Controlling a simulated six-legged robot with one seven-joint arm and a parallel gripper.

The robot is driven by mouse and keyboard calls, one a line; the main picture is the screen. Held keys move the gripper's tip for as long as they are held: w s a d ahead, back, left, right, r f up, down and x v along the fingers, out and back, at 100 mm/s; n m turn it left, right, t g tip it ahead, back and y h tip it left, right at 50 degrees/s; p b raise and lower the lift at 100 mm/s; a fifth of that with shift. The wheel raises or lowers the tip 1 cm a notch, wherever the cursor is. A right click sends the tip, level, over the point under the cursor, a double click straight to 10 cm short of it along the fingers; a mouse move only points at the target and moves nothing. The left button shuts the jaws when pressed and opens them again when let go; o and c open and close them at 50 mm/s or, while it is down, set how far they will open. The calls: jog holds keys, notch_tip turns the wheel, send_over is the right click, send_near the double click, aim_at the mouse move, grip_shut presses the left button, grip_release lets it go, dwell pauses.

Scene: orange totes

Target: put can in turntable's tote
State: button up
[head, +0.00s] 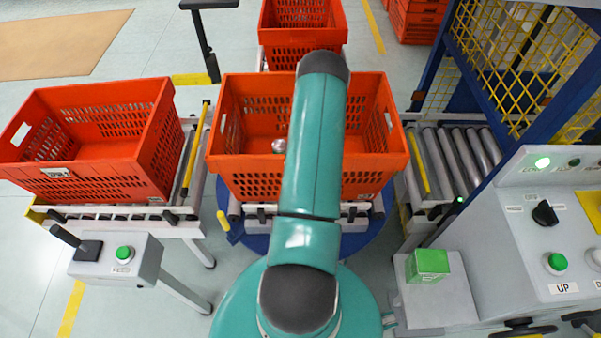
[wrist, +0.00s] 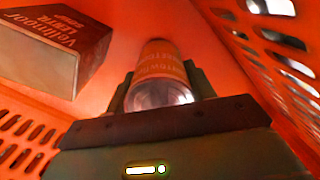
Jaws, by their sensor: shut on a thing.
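In the wrist view, a can (wrist: 158,66) with an orange printed label and a shiny silver near end is between the two dark fingers of my gripper (wrist: 160,84). My gripper is shut on it, inside an orange tote (wrist: 225,50). In the head view the turntable's tote (head: 240,168) stands in the middle on the blue round turntable (head: 362,243). My teal arm crosses in front of it and hides part of its inside. A small silvery round thing (head: 279,146) shows in it; I cannot tell what it is. My gripper is not clearly visible in the head view.
A printed dark red box (wrist: 60,42) lies in the tote beside the can. Other orange totes stand on the left conveyor (head: 95,145) and at the back (head: 303,37). Yellow mesh fencing (head: 515,60) and a control panel (head: 545,235) are on the right.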

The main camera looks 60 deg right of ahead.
jog(key=shift+f, duration=0.15)
jog(key=o, duration=1.3)
notch_tip(320, 180, up, 12)
jog(key=shift+r, duration=0.15)
